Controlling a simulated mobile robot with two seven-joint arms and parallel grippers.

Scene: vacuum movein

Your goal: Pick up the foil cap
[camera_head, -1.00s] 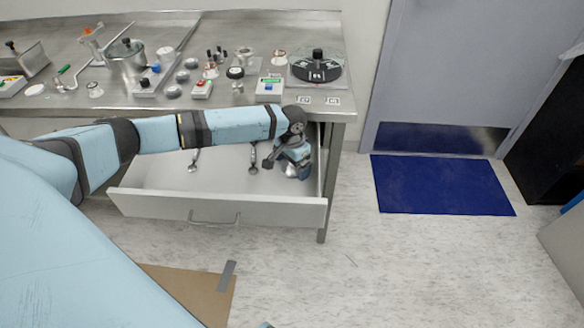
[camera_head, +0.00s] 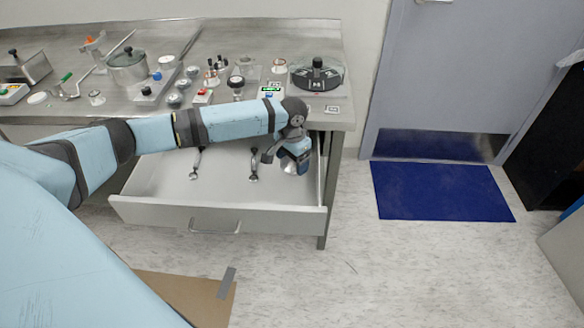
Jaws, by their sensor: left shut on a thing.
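My left gripper (camera_head: 292,164) hangs down over the right end of the open drawer (camera_head: 160,209), below the edge of the steel table. It is shut on a small, shiny silver thing, the foil cap (camera_head: 288,169), at its tips. The cap is mostly hidden by the gripper, and its exact shape is too small to tell. The gripper seems to hold it a little above the drawer floor. My right gripper is not in view.
Two metal utensils lie in the drawer, one at the middle (camera_head: 254,166) and one further left (camera_head: 195,164). The steel table (camera_head: 225,32) above carries a pot (camera_head: 127,68), a black round carousel (camera_head: 317,74) and several small items. Floor is clear at right, around a blue mat (camera_head: 440,191).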

